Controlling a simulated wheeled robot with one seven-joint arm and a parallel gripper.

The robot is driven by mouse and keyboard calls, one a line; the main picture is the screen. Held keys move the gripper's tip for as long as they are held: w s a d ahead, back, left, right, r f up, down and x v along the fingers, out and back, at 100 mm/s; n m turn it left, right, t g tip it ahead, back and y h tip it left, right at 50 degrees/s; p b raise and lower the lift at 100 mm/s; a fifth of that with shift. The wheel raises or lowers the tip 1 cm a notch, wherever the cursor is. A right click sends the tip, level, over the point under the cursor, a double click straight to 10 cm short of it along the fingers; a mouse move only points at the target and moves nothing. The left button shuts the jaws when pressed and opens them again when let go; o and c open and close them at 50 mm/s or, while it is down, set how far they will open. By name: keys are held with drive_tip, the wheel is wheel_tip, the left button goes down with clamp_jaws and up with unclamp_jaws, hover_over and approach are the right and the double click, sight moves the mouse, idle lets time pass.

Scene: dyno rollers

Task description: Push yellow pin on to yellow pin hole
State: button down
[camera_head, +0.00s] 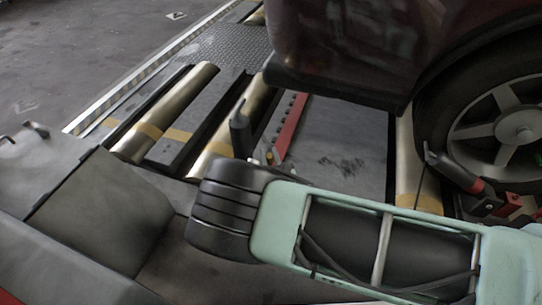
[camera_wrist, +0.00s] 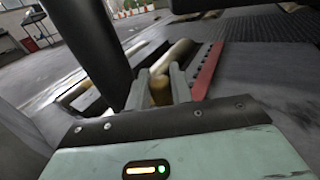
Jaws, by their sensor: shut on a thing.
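The yellow pin (camera_wrist: 160,90) stands between the two grey fingers of my gripper (camera_wrist: 158,82) in the wrist view, and the fingers are shut on it. In the head view the pin's small yellow end (camera_head: 270,156) shows just beyond my dark wrist, which hides most of the gripper. A red bar with a row of holes (camera_head: 291,127) lies just beyond and to the right of the pin; it also shows in the wrist view (camera_wrist: 207,70). I cannot make out which hole is the yellow pin hole, or whether the pin touches anything below.
Metal rollers with yellow bands (camera_head: 165,112) lie to the left and behind. A dark upright post (camera_head: 240,132) stands close to the gripper. A dark red car body (camera_head: 360,45) overhangs on the right, with its wheel (camera_head: 500,130) beside a red-and-black clamp (camera_head: 485,197).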

drive_tip(key=shift+f+b, duration=2.2)
drive_tip(key=shift+r+p, duration=0.1)
drive_tip(key=shift+p, duration=0.4)
drive_tip(key=shift+f+p, duration=0.25)
drive_tip(key=shift+p, duration=0.3)
drive_tip(key=shift+f, duration=0.7)
idle(0.4)
drive_tip(key=c, duration=1.1)
unclamp_jaws()
drive_tip(key=shift+c, duration=0.2)
drive_tip(key=s+d+p, duration=0.3)
drive_tip(key=s+p, duration=0.5)
drive_tip(key=s, duration=0.9)
